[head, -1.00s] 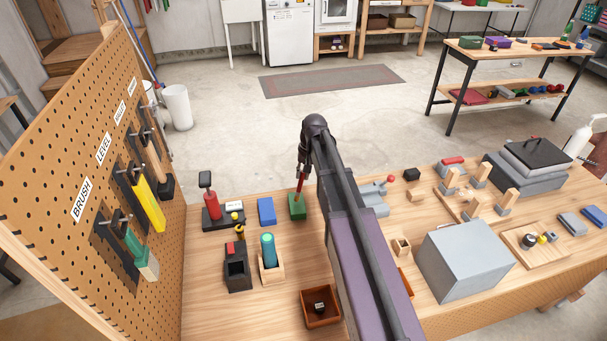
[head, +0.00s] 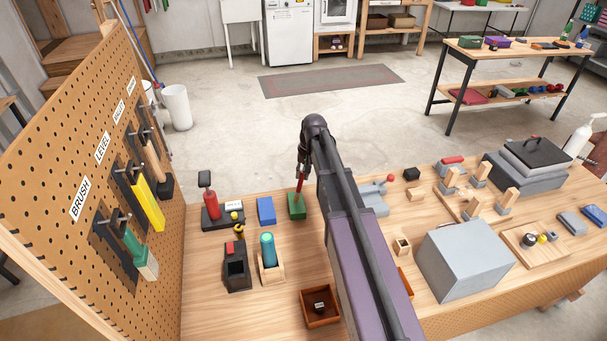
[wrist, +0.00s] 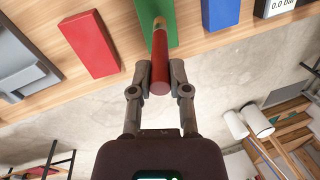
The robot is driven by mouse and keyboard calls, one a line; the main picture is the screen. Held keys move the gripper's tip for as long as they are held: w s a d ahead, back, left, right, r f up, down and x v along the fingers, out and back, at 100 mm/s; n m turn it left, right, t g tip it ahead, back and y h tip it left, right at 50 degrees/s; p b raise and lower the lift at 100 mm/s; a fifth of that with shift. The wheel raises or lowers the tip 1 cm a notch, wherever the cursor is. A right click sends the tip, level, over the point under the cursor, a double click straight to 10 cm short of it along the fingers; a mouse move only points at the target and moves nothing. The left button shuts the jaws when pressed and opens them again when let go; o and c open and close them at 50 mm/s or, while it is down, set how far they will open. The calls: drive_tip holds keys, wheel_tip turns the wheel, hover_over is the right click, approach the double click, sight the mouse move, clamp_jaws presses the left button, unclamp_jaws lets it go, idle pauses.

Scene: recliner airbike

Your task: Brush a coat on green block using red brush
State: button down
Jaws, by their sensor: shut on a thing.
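The green block (head: 297,209) sits upright on the workbench, beside the blue block (head: 266,211). My gripper (wrist: 163,76) is shut on the red brush (wrist: 159,64) by its red handle. The brush slants down to the green block, and its far end lies over the block in the wrist view (wrist: 155,14). I cannot tell for certain whether the bristles touch the block. In the head view the brush (head: 299,184) stands above the block's top under my gripper. A red block (wrist: 89,45) lies on the other side of the green block in the wrist view.
A pegboard (head: 60,150) with a green-handled brush (head: 141,255) stands at left. A black holder (head: 237,268), a teal cylinder in a wooden stand (head: 268,251) and a brown box (head: 320,308) are nearer. A large grey box (head: 465,260) stands at right. My arm hides part of the bench.

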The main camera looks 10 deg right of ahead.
drive_tip(key=shift+f+b, duration=0.4)
drive_tip(key=shift+f, duration=0.05)
idle(0.6)
drive_tip(key=shift+s, duration=0.1)
drive_tip(key=shift+s+a, duration=0.15)
drive_tip(key=shift+s, duration=1.4)
drive_tip(key=shift+s, duration=0.75)
drive_tip(key=shift+w, duration=0.1)
drive_tip(key=shift+w, duration=1.55)
